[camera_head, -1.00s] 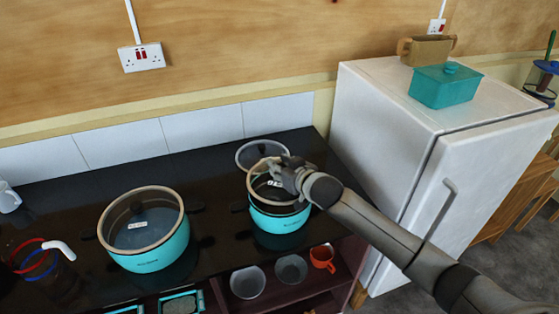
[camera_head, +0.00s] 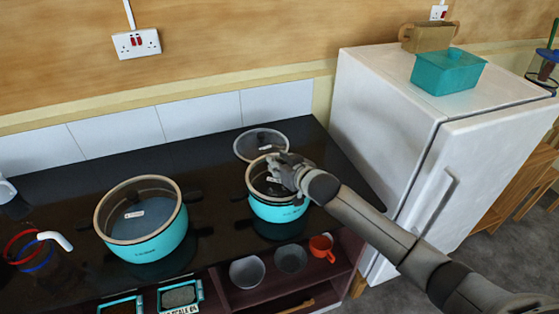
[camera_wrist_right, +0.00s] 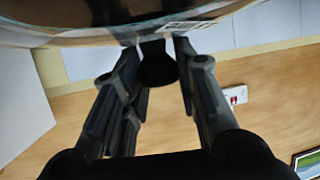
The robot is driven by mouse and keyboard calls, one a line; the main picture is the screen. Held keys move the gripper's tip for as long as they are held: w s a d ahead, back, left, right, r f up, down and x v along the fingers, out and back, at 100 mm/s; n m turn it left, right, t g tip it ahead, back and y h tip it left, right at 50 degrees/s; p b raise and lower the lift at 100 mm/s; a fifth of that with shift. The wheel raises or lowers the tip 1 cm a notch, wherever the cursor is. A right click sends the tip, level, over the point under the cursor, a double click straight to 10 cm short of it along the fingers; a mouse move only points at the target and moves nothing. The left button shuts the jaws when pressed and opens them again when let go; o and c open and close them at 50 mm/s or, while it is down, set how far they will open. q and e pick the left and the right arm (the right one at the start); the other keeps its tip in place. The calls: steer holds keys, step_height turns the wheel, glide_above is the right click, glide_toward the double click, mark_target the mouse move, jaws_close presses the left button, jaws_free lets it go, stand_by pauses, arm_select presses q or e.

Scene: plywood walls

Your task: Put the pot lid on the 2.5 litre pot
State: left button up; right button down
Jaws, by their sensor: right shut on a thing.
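My right gripper (camera_head: 284,174) is at the top of the smaller turquoise pot (camera_head: 279,208) on the dark counter. In the right wrist view its fingers (camera_wrist_right: 158,75) are closed around the dark knob of a glass pot lid (camera_wrist_right: 110,33). The head view shows this lid at the pot's mouth, partly hidden by the gripper; I cannot tell whether it rests on the rim. A larger turquoise pot (camera_head: 152,250) at left has a glass lid (camera_head: 125,218) over its mouth. The pots' capacity labels are unreadable. My left gripper is out of view.
Another round glass lid (camera_head: 262,145) lies on the counter behind the smaller pot. A white fridge (camera_head: 400,130) stands at right with a turquoise box (camera_head: 447,72) on top.

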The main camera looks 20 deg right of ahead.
stand_by(0.4)
stand_by(0.3)
steer(key=shift+f, duration=0.7)
stand_by(0.4)
steer(key=c, duration=1.1)
jaws_free()
steer(key=shift+o, duration=0.2)
steer(key=shift+s+f, duration=0.1)
steer(key=v, duration=1.2)
